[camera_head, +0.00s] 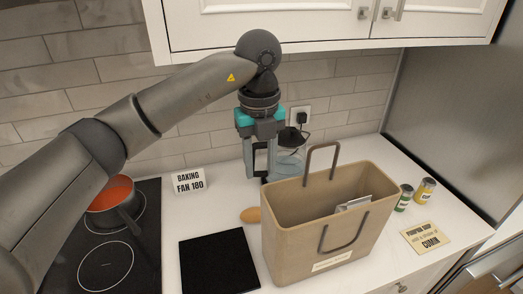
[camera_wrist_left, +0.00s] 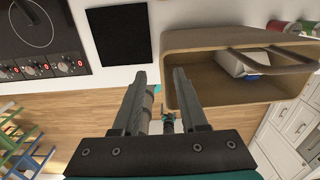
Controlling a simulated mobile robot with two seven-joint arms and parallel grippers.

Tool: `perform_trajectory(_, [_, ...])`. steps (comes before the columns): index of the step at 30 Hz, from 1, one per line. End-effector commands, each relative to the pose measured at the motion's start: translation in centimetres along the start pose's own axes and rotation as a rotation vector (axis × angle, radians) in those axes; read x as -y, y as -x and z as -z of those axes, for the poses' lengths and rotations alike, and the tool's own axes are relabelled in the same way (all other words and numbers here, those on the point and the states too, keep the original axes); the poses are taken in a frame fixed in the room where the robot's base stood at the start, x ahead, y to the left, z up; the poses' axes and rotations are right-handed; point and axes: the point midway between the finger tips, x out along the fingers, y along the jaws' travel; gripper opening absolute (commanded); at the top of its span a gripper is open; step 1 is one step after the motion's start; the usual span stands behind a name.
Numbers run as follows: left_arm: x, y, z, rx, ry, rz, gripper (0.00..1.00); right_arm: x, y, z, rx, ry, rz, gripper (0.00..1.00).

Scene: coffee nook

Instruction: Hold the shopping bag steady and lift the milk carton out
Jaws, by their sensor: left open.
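The tan shopping bag (camera_head: 290,235) stands upright on the white counter with two brown handles. The milk carton shows as a pale top (camera_head: 353,203) inside the bag, towards its right part; its lower part is hidden by the bag wall. In the left wrist view the bag (camera_wrist_left: 240,95) lies to the right of the fingers, with the white and blue carton (camera_wrist_left: 235,65) inside. My left gripper (camera_head: 260,175) points down, open and empty, behind the bag's left end and apart from the carton. A small teal and grey part of mine shows between its fingers (camera_wrist_left: 158,78), too small to read.
A glass kettle (camera_head: 290,160) stands close behind the left gripper. A brown oval item (camera_head: 251,215) and a black mat (camera_head: 220,262) are left of the bag. Two tins (camera_head: 404,197) and a cumin card (camera_head: 426,237) are right. A pot (camera_head: 113,200) sits on the hob.

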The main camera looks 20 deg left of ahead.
Motion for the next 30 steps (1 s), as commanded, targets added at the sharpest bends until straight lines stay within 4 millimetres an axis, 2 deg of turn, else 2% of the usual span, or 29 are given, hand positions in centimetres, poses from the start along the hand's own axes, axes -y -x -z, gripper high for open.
perform_trajectory(9, [0.0,-6.5,0.1,-0.004,-0.001,-0.002,0.42,-0.1,1.0,0.1,0.0,-0.001,-0.001,1.0])
perform_trajectory(16, [0.0,-10.3,0.1,-0.003,-0.002,0.0,0.42,-0.1,1.4,0.1,0.0,-0.001,-0.001,1.0])
perform_trajectory(22, [0.1,-12.1,0.1,-0.002,-0.003,0.002,0.42,-0.1,1.6,0.1,0.0,-0.001,-0.001,1.0])
perform_trajectory(30, [0.1,-12.5,0.1,-0.001,-0.004,0.002,0.42,-0.1,1.6,0.1,0.001,-0.001,-0.001,1.0])
